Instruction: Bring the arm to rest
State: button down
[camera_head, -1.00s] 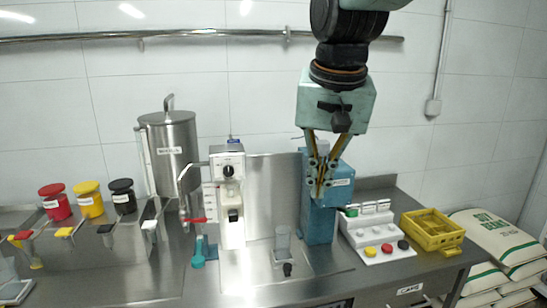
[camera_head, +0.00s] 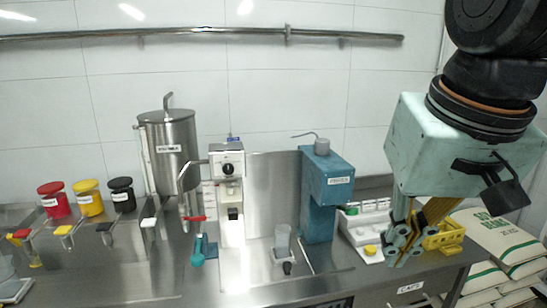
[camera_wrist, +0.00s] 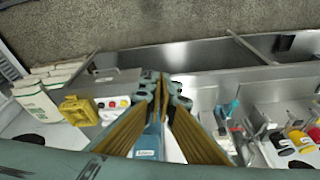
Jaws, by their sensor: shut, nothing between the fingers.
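My gripper (camera_head: 402,252) hangs at the right side of the head view, above the front right part of the counter, fingers pointing down. Its fingers are shut with nothing held. The wrist camera looks across the counter from above.
The blue machine (camera_head: 325,177) and white machine (camera_head: 227,170) stand on the steel counter. A steel tank (camera_head: 170,150) and red, yellow and black jars (camera_head: 54,201) are farther left. Stacked sacks (camera_head: 497,240) lie at the right. The air above the counter's left and middle is clear.

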jog(key=s+d+f, duration=0.2)
jog(key=s+f, duration=0.2)
jog(key=s, duration=0.6)
jog(key=shift+s+d+f+n, duration=0.2)
jog(key=shift+s+f+n, duration=0.1)
jog(key=shift+n, duration=0.1)
